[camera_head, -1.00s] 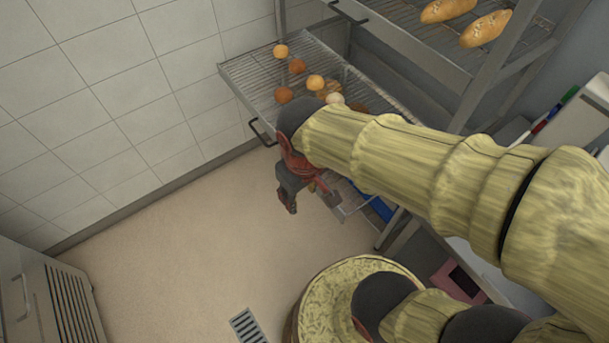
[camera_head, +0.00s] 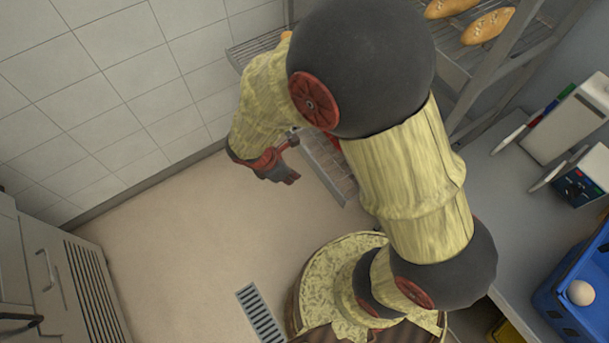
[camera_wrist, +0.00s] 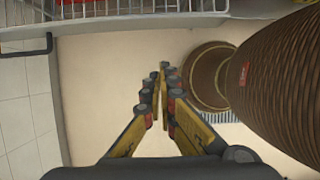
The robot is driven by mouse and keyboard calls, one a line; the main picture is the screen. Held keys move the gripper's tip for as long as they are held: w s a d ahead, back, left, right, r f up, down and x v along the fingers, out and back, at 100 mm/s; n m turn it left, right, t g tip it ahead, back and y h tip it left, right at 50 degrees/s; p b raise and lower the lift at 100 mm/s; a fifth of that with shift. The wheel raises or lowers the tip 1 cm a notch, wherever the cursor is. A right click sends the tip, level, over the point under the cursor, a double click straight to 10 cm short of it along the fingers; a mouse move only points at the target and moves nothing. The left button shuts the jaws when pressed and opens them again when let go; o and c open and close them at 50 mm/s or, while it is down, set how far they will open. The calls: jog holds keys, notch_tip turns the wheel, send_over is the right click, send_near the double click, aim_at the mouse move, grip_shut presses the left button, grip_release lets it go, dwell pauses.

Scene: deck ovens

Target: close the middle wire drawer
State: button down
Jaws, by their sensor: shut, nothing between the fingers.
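The middle wire drawer (camera_head: 246,50) sticks out from the rack at the upper left of the head view, at the tiled wall. My arm hides most of it, its rolls and its handle. My gripper (camera_head: 291,178) is shut and empty, below and in front of that drawer, over the floor beside a lower wire drawer (camera_head: 328,172). In the wrist view my gripper (camera_wrist: 163,70) points over bare floor, its fingers together. A wire drawer front with a dark handle (camera_wrist: 28,48) crosses the top left there; I cannot tell which drawer it is.
A top shelf with baguettes (camera_head: 487,27) is at the upper right. A grey counter (camera_head: 490,190) holds a blue crate (camera_head: 563,290) with an egg-like ball. A grey cabinet (camera_head: 45,265) stands at the lower left. The floor between is clear, with a drain grate (camera_head: 261,313).

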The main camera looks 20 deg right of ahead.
jog(key=w+d+f+b, duration=0.1)
jog(key=d+f+b, duration=0.2)
jog(key=d+f, duration=0.4)
jog(key=shift+b+x, duration=0.3)
jog(key=shift+x, duration=0.65)
jog(key=w+d+p, duration=0.2)
jog(key=d, duration=0.9)
jog(key=w+d+p, duration=0.2)
jog(key=d+p, duration=0.1)
jog(key=d, duration=0.9)
jog(key=w+d+p, duration=0.2)
jog(key=d+p, duration=0.1)
jog(key=d, duration=0.8)
jog(key=shift+d, duration=0.15)
